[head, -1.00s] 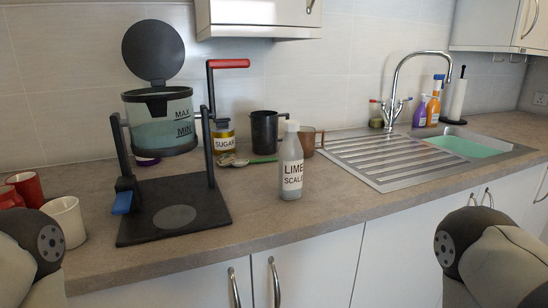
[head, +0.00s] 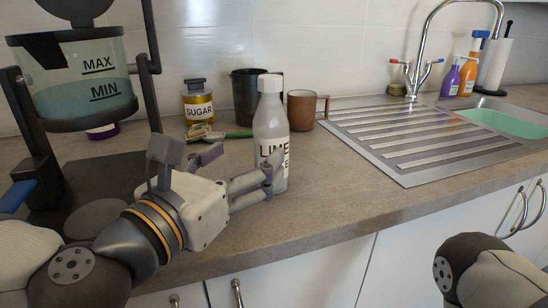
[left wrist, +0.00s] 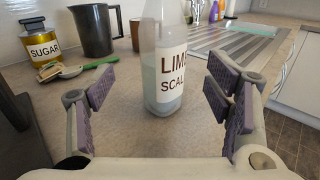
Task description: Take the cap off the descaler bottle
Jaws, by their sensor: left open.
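The descaler bottle (head: 270,128), pale grey with a "LIME SCALE" label, stands upright on the counter. Its white cap (head: 269,84) is on its top. In the left wrist view the bottle (left wrist: 163,58) stands beyond the fingers, in the gap between them, and its top is cut off by the frame. My left gripper (head: 238,168) is open and empty, low beside the bottle; one finger overlaps the bottle's lower part in the head view. It also shows in the left wrist view (left wrist: 160,92), fingers spread. My right gripper is out of view.
The coffee machine (head: 75,85) is at left, the metal drainer (head: 420,140) at right. Counter right of the bottle is clear.

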